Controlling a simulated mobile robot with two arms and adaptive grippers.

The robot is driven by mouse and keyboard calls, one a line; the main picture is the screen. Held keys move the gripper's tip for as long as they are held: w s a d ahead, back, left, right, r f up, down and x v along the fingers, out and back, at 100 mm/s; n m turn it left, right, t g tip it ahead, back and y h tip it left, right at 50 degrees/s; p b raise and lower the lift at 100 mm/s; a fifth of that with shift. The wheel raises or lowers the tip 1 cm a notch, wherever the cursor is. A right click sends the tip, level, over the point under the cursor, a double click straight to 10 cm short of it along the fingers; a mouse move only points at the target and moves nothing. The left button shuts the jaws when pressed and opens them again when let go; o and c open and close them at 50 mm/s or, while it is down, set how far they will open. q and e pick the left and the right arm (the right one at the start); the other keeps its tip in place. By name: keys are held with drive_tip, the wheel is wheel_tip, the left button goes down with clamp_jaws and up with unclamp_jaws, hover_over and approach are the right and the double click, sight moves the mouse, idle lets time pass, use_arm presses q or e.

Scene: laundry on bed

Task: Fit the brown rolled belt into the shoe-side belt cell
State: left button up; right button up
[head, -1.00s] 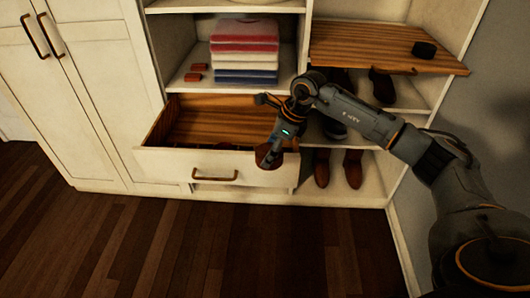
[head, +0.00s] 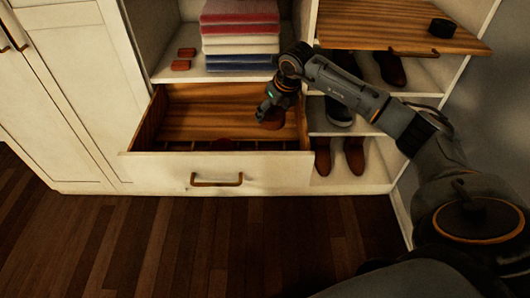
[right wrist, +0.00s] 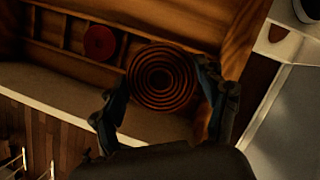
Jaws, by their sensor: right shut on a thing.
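The brown rolled belt (head: 273,119) is held in my right gripper (head: 272,108), over the right end of the open drawer (head: 265,170). In the right wrist view the belt (right wrist: 162,80) shows as a spiral between the two fingers. The drawer has a row of small divided cells (head: 245,145) along its front. A dark red roll (head: 222,144) sits in one of these cells; it also shows in the right wrist view (right wrist: 99,42), left of the belt. The gripper and belt hide the shoe-side cell, at the right end. My left gripper is out of view.
Shoes (head: 354,155) stand on the shelves right of the drawer. Folded clothes (head: 240,40) and small red-brown items (head: 182,63) lie on the shelf above the drawer.

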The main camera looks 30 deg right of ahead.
drive_tip(key=f+b, duration=0.3)
drive_tip(key=f, duration=0.1)
drive_tip(key=shift+w+f, duration=0.15)
drive_tip(key=shift+w, duration=0.05)
drive_tip(key=shift+f+b, duration=0.2)
drive_tip(key=shift+b, duration=0.1)
wheel_tip(320, 180, down, 9)
drive_tip(key=shift+s+b, duration=0.1)
drive_tip(key=shift+b, duration=0.25)
drive_tip(key=shift+f, duration=0.4)
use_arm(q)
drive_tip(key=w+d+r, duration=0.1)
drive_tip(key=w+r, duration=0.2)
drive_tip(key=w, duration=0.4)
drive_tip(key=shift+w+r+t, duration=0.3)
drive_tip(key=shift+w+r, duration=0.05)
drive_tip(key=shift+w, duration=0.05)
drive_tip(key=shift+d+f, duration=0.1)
use_arm(e)
drive_tip(key=o, duration=1.3)
drive_tip(key=shift+c, duration=0.2)
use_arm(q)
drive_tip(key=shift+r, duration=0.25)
use_arm(e)
drive_tip(key=shift+r, duration=0.1)
